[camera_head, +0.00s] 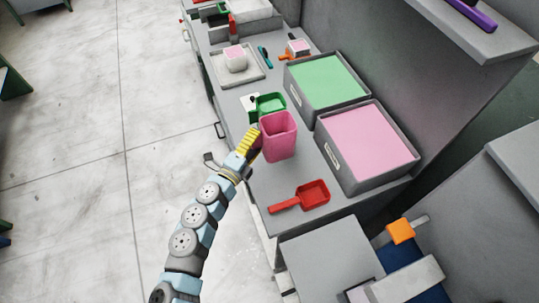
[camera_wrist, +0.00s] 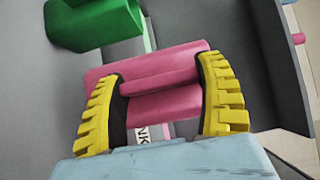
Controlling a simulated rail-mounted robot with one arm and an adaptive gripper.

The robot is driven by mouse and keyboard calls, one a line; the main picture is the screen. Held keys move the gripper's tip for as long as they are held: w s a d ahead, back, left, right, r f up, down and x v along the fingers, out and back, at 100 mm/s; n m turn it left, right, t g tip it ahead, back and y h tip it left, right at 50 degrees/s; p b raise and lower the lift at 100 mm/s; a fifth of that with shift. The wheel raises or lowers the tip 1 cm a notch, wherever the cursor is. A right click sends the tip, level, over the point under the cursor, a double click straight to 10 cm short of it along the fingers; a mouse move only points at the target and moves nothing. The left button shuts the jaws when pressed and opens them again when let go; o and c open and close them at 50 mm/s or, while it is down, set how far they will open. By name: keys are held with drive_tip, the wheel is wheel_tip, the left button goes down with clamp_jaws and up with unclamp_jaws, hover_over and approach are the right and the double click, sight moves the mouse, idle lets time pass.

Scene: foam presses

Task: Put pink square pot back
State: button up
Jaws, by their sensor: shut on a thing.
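The pink square pot (camera_head: 278,139) is upright at the front edge of the grey bench, with its open top facing up. I cannot tell whether its base touches the bench. My gripper (camera_head: 256,139) reaches it from the left, with yellow fingers. In the wrist view, the fingers (camera_wrist: 162,75) are closed on the pink pot (camera_wrist: 165,103) at its handle, one on each side. A white label ending in "NK" shows partly there; the rest is hidden.
Bins with green (camera_head: 325,82) and pink (camera_head: 368,146) contents stand to the right. A red scoop (camera_head: 313,194) lies in front. A white tray (camera_head: 253,73) holds a pink-topped cup.

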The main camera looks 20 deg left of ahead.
sight(266, 160)
drive_tip(key=d+f, duration=0.1)
drive_tip(key=w+d+f, duration=0.1)
drive_tip(key=f, duration=0.1)
drive_tip(key=d+f, duration=0.1)
drive_tip(key=f, duration=0.1)
drive_tip(key=shift+w+d+f, duration=0.1)
drive_tip(key=shift+w+d, duration=0.15)
drive_tip(key=shift+d, duration=0.1)
drive_tip(key=shift+f, duration=1.5)
drive_tip(key=shift+f, duration=0.2)
drive_tip(key=o, duration=1.3)
drive_tip(key=shift+c, duration=0.2)
